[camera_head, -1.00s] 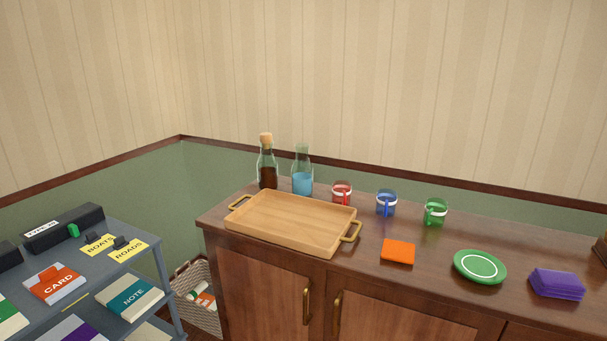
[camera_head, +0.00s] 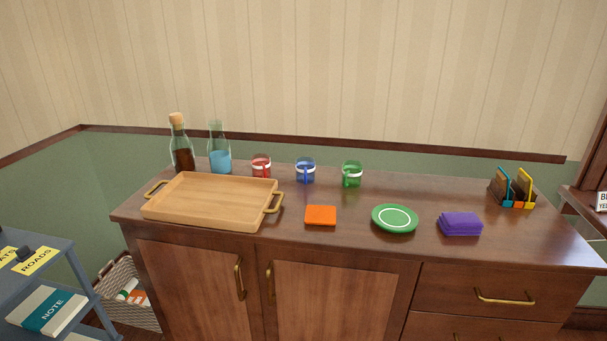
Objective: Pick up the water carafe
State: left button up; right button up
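The water carafe (camera_head: 220,161) is a clear glass bottle with blue water in its lower part and no stopper. It stands upright at the back left of the wooden sideboard (camera_head: 350,228), behind the tray. A second glass bottle (camera_head: 181,155) with dark liquid and a cork stopper stands just to its left. The tray's back edge is close in front of the carafe. Neither of my grippers shows in the head view.
An empty wooden tray (camera_head: 212,203) with brass handles lies in front of the carafe. Red (camera_head: 261,167), blue (camera_head: 305,171) and green (camera_head: 352,175) mugs stand to its right. An orange square (camera_head: 320,216), green plate (camera_head: 394,219) and purple stack (camera_head: 460,224) lie nearer the front. A grey cart (camera_head: 62,285) stands left.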

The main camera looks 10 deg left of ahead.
aim_at(219, 150)
jog(key=k, duration=0.5)
jog(key=u, duration=1.85)
jog(key=i, duration=1.35)
jog(key=z, duration=2.3)
